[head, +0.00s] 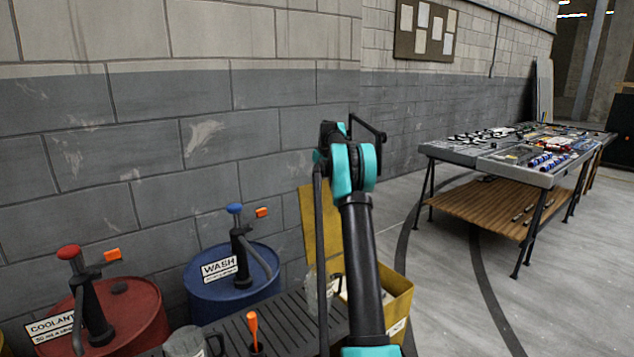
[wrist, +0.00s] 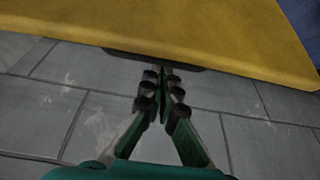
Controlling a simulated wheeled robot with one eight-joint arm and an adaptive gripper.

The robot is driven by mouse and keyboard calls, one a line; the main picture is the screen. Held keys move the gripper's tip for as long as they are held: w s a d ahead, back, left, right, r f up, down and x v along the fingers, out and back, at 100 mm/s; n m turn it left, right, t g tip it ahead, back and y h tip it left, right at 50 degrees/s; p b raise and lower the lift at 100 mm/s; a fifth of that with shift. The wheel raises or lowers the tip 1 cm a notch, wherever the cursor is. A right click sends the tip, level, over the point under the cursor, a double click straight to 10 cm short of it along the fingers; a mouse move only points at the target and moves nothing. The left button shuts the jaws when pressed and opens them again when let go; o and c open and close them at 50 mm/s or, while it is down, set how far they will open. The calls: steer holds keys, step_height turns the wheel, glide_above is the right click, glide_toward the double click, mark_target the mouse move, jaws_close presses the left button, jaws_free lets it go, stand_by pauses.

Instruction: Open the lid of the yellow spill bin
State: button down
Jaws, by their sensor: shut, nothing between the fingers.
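The yellow spill bin (head: 398,298) stands on the floor at the lower middle of the head view, partly hidden behind my arm. Its yellow lid (head: 310,228) stands raised at the back, near the wall, and the bin's top looks open. In the wrist view the lid's yellow panel (wrist: 190,28) fills the top, with a dark strip, perhaps a handle, at its edge. My gripper (wrist: 160,78) is shut and empty, its fingertips close to that edge. I cannot tell whether they touch. In the head view my gripper is hidden.
A blue WASH drum (head: 208,295) and a red COOLANT drum (head: 135,318) stand left along the block wall. A dark slatted surface (head: 285,322) beside the bin holds a grey jug and an orange-handled tool. A workbench (head: 540,180) stands right; the floor between is clear.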

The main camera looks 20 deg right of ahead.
steer(key=shift+s+d+r+t+y, duration=0.15)
steer(key=shift+s+d+r+t, duration=0.2)
steer(key=shift+s, duration=0.8)
steer(key=shift+s+d+r+t+y, duration=0.15)
steer(key=shift+s+d+t, duration=0.3)
steer(key=shift+s, duration=0.75)
steer(key=shift+s+d+r+t+y, duration=0.1)
steer(key=shift+s+d+r+t, duration=0.3)
steer(key=shift+s, duration=0.75)
